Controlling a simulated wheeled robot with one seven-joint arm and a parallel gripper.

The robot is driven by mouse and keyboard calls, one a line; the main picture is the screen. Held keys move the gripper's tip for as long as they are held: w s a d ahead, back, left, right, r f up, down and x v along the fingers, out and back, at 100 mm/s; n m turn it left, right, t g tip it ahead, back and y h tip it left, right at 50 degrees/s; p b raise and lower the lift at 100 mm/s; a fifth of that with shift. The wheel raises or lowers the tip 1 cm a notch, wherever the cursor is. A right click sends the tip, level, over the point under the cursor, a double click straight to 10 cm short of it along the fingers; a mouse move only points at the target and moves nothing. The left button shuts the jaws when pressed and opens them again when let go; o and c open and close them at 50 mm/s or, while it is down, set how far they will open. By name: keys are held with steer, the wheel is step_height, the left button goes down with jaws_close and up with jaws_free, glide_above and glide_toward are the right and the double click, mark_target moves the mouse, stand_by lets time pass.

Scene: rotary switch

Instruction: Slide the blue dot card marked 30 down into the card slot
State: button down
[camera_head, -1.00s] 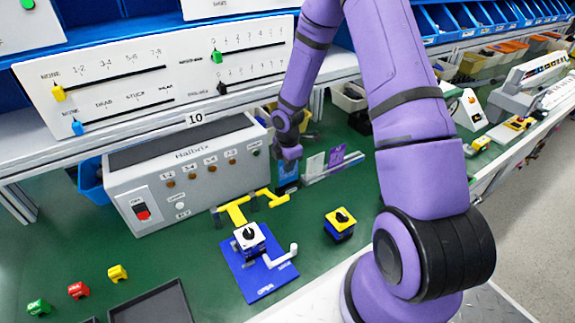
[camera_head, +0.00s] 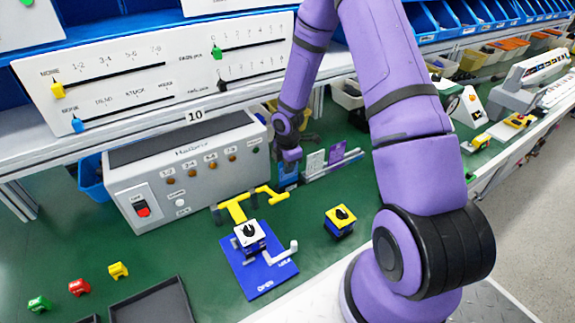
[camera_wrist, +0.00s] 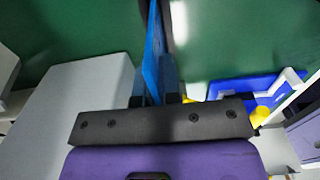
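The blue card (camera_head: 287,177) hangs below my gripper (camera_head: 288,158) in the head view, just left of a low pale card rack (camera_head: 345,164). In the wrist view the same blue card (camera_wrist: 152,55) is seen nearly edge-on, running away from between the fingers of my gripper (camera_wrist: 155,98), which is shut on it. Its dots and number are not readable. A white card (camera_head: 315,161) and a purple card (camera_head: 337,152) stand upright at the rack. The slot opening itself cannot be made out.
A grey box (camera_head: 185,175) with knobs and a red switch stands left of the card. A yellow handled part (camera_head: 240,208), a blue plate with a rotary switch (camera_head: 262,275) and a yellow-blue block (camera_head: 340,221) lie nearer.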

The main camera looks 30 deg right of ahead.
steer(key=shift+f, duration=0.9)
steer(key=c, duration=1.2)
jaws_free()
steer(key=shift+c, duration=0.2)
step_height(320, 180, up, 11)
steer(key=shift+f, duration=0.1)
step_height(320, 180, up, 9)
